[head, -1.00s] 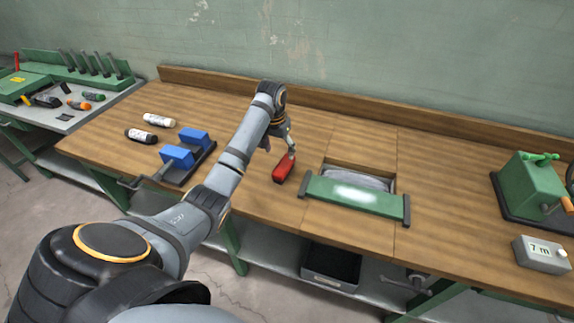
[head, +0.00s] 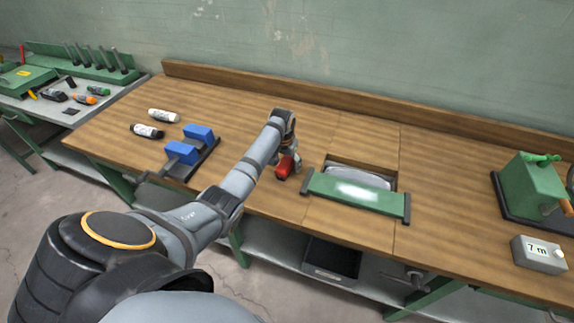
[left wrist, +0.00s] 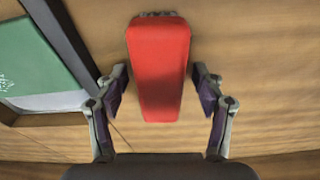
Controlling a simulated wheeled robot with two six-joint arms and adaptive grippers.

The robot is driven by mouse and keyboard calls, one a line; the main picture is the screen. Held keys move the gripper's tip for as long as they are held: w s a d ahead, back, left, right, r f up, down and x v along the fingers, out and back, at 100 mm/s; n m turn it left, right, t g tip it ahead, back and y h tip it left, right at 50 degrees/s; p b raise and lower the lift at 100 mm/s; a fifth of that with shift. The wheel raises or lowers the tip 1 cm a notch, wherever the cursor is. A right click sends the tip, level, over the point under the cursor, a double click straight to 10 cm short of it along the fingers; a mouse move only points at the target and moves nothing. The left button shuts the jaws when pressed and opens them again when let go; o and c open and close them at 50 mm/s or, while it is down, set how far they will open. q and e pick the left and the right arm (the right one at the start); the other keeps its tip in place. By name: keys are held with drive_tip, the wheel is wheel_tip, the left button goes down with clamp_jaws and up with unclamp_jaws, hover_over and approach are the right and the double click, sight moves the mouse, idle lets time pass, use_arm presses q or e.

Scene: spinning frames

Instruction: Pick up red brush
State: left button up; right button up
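The red brush (head: 284,170) lies on the wooden workbench (head: 350,237), just left of the green-fronted recess in the bench top. My left gripper (head: 291,163) is over the brush and partly covers it in the head view. In the left wrist view the brush (left wrist: 159,70) stands out as a tapered red block, with its narrower end between the two fingers. My left gripper (left wrist: 160,107) is open there, with a gap between each finger and the brush. My right gripper is not in view.
The green bar (head: 357,195) in front of the recess is close to the right of the brush. A blue-jawed vise (head: 184,154) and two bottles (head: 155,123) are to the left. A green machine (head: 532,187) stands far right. Bench around the brush is clear.

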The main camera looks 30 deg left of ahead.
use_arm(q)
drive_tip(key=c, duration=1.3)
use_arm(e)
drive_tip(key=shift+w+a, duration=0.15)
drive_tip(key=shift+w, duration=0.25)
use_arm(q)
drive_tip(key=shift+r+b, duration=0.35)
drive_tip(key=shift+r, duration=0.2)
drive_tip(key=s+d+r+p, duration=0.1)
drive_tip(key=s+d+r, duration=0.1)
drive_tip(key=d+r, duration=0.2)
drive_tip(key=s+d+r+p, duration=0.1)
drive_tip(key=s+d+r, duration=0.2)
drive_tip(key=r, duration=0.1)
drive_tip(key=s+d+r+p, duration=0.2)
drive_tip(key=s+d+r, duration=0.1)
drive_tip(key=d+r, duration=0.1)
drive_tip(key=shift+d, duration=0.3)
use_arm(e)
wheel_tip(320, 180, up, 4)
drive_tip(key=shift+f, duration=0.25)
